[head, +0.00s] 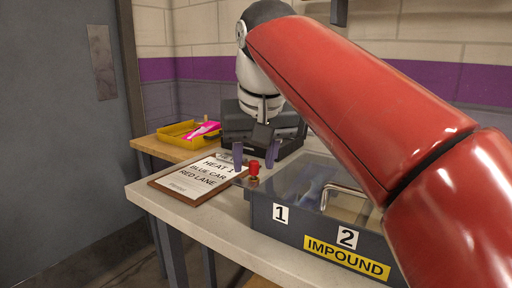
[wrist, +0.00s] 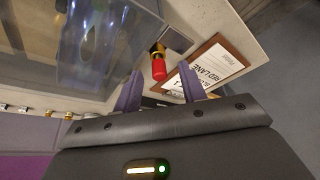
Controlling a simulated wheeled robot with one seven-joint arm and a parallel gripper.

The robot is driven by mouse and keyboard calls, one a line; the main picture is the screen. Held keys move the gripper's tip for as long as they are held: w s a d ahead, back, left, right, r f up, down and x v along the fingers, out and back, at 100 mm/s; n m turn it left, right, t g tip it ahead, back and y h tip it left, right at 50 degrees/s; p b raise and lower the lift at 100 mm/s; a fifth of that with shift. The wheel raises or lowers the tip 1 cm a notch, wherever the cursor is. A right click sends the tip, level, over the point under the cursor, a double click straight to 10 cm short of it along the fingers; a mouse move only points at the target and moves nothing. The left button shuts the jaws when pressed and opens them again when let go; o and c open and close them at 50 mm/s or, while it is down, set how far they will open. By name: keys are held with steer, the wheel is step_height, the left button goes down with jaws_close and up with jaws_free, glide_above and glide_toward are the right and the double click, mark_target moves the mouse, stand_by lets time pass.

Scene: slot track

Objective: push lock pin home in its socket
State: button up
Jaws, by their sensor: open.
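The lock pin (head: 253,168) has a red head and stands at the left end of the grey impound box (head: 300,222). In the wrist view the red pin (wrist: 158,70) shows a brass-coloured part behind its head, beside the clear cover (wrist: 105,40). I cannot tell how deep the pin sits, and the socket itself is not clear. My gripper (head: 255,156) is open, its two purple fingers apart and empty. In the wrist view the red head shows between and beyond the fingertips of my gripper (wrist: 158,84); I see no contact.
A clipboard (head: 160,183) reading "HEAT 1 BLUE CAR RED LANE" lies left of the box on the pale table (head: 215,225). A yellow tray (head: 172,134) with a pink item (head: 204,131) sits on a wooden table behind. A grey door (head: 60,130) stands at left.

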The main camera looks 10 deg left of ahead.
jaws_close()
stand_by(0.5)
steer(key=shift+f, duration=0.15)
jaws_free()
stand_by(0.4)
